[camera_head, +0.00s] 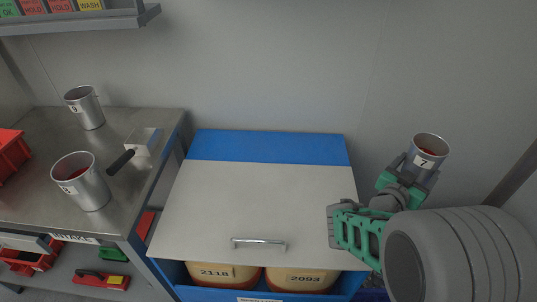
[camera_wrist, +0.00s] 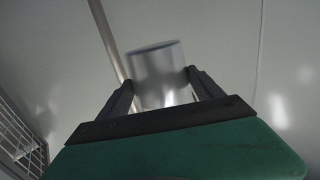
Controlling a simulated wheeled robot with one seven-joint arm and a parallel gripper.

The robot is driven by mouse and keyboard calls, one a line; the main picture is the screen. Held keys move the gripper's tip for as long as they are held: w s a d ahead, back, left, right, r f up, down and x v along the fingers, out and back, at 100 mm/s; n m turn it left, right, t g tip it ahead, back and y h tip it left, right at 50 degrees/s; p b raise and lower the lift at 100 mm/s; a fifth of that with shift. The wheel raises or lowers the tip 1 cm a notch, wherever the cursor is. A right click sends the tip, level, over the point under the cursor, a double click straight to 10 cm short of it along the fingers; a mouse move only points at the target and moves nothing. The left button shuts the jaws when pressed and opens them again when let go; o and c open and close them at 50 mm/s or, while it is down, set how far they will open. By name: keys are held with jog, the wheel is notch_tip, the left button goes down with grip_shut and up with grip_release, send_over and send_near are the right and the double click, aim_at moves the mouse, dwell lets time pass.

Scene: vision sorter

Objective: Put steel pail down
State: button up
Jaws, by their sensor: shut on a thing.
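My gripper (camera_head: 410,172) is shut on a steel pail (camera_head: 428,152), held up in the air at the right, beyond the right side of the white-topped cabinet. The pail is close to upright, bears the number 7 and has something reddish inside. In the wrist view the pail (camera_wrist: 158,75) is blurred and sits between the two dark fingers (camera_wrist: 163,88). What lies below the held pail is hidden by my arm.
Two more steel pails, one at the back (camera_head: 85,107) and one in front (camera_head: 81,182), stand on the metal table (camera_head: 35,200) at left beside a black-handled tool (camera_head: 135,150). The white cabinet lid (camera_head: 265,205) is bare. Labelled tubs (camera_head: 222,274) sit below it. A shelf (camera_head: 80,22) hangs upper left.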

jog(key=w+d+f+b, duration=0.1)
jog(key=d+f+b, duration=0.45)
jog(key=d, duration=0.25)
jog(key=w+a+r+n+t+y+b, duration=0.35)
jog(key=w+a+n+y, duration=0.2)
jog(key=w+a, duration=0.35)
jog(key=s+a+r+n+g+y, duration=0.1)
jog(key=a+r+n+y, duration=0.2)
jog(key=a+y, duration=0.35)
jog(key=s+a+r+n+y, duration=0.2)
jog(key=a+r+n+y, duration=0.15)
jog(key=a, duration=0.55)
jog(key=s+a+r+n+g+y, duration=0.1)
jog(key=a+r+n+y, duration=0.2)
jog(key=a+y, duration=0.35)
jog(key=b, duration=0.4)
send_over(334, 151)
jog(key=shift+h, duration=0.3)
notch_tip(334, 151, down, 10)
jog(key=shift+s+a+f, duration=0.1)
jog(key=shift+s, duration=0.05)
notch_tip(334, 151, down, 3)
jog(key=shift+f, duration=0.15)
